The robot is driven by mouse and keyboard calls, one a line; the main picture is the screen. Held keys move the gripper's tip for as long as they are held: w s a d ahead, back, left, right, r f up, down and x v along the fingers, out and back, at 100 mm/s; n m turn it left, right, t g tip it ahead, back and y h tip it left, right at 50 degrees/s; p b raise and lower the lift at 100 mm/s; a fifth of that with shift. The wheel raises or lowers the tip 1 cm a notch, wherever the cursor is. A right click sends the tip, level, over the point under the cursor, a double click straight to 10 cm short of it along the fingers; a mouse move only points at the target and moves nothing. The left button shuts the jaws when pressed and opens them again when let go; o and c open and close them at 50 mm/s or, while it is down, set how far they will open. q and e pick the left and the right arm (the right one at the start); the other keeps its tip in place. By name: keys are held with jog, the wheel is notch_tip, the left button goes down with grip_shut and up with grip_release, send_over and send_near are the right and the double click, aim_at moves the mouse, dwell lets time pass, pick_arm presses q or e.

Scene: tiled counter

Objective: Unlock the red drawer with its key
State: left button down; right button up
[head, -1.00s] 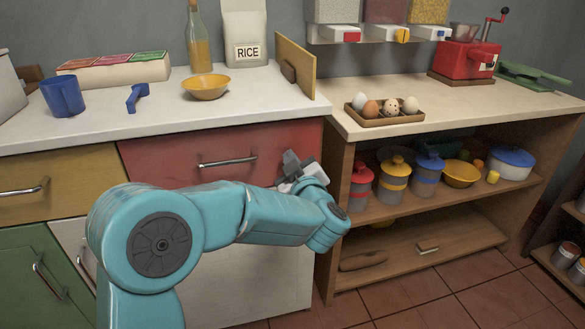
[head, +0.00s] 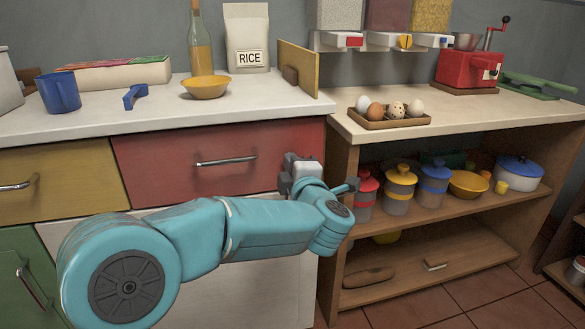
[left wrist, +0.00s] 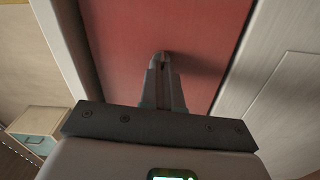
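The red drawer (head: 225,170) is closed in the upper row of the counter, with a metal bar handle (head: 226,160) across its front. My left gripper (head: 290,163) is at the right end of the drawer front, right of the handle, partly hidden by its own wrist. In the left wrist view, its fingers (left wrist: 163,65) are together, with their tips at or very near the red drawer front (left wrist: 200,30). A small dark bit shows between the tips, too small to identify as a key. No key or keyhole shows clearly. My right gripper is out of view.
On the white counter stand a blue mug (head: 60,92), a yellow bowl (head: 206,86), a blue tool (head: 134,96) and a rice bag (head: 247,40). An egg tray (head: 390,119) is on the wooden counter to the right, above an open shelf with lidded jars.

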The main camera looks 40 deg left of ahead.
pick_arm(q)
jog(key=shift+n, duration=0.6)
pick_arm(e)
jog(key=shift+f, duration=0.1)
pick_arm(q)
jog(key=shift+n, duration=0.3)
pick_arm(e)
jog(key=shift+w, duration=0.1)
pick_arm(q)
jog(key=c, duration=1.4)
grip_release()
jog(key=shift+o, duration=0.2)
jog(key=p+v, duration=0.3)
jog(key=v, duration=1.3)
jog(key=shift+s+p, duration=0.15)
jog(key=shift+p, duration=0.25)
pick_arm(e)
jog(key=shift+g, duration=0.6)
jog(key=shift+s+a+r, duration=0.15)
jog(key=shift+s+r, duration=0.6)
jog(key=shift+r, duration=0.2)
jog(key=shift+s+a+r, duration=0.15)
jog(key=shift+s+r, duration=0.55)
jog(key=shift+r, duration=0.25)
pick_arm(q)
jog(key=shift+d, duration=0.1)
